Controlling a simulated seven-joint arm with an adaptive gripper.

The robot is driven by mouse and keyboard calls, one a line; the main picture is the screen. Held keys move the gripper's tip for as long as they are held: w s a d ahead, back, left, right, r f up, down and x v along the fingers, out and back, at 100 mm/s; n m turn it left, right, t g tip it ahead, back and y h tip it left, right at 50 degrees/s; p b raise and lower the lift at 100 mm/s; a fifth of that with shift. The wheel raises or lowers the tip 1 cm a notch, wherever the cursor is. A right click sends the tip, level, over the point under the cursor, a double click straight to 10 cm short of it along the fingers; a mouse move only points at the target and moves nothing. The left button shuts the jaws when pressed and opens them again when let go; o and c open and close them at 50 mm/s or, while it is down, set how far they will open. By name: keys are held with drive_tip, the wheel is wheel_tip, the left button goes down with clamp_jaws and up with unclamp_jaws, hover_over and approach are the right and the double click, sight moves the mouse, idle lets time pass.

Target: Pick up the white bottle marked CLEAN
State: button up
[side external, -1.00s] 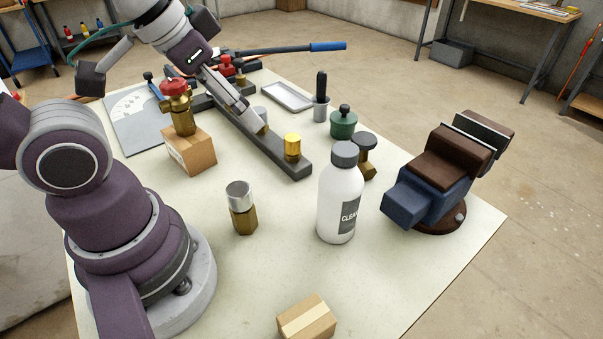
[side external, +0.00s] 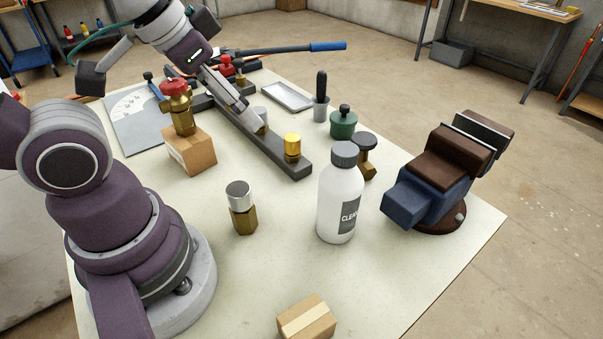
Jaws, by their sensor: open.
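The white bottle (side external: 336,206) stands upright on the pale table, right of the middle in the side external view. It has a dark grey cap and a dark label reading "CLEA", with the last letter turned out of sight. My gripper (side external: 252,122) is at the back, over the dark bar, up and left of the bottle and well apart from it. The gripper is open; its fingertips are small in view and partly overlap a grey fitting on the bar.
A blue and brown vise (side external: 430,185) stands right of the bottle. A dark-topped brass part (side external: 367,160) is close behind it. A brass fitting with silver cap (side external: 241,210) stands to its left. Cardboard boxes (side external: 190,152) and (side external: 306,320) lie on the table (side external: 240,285).

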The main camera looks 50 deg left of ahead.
drive_tip(key=w+d+r+m+g, duration=0.25)
drive_tip(key=w+r+m, duration=0.2)
drive_tip(key=m, duration=0.25)
drive_tip(key=m+g, duration=0.3)
drive_tip(key=m, duration=0.7)
hover_over(345, 149)
drive_tip(key=shift+w+f+m, duration=0.3)
drive_tip(key=shift+f+m, duration=0.2)
drive_tip(key=shift+f, duration=0.05)
drive_tip(key=f, duration=1)
drive_tip(key=shift+s+f, duration=0.1)
drive_tip(key=shift+s, duration=0.15)
clamp_jaws()
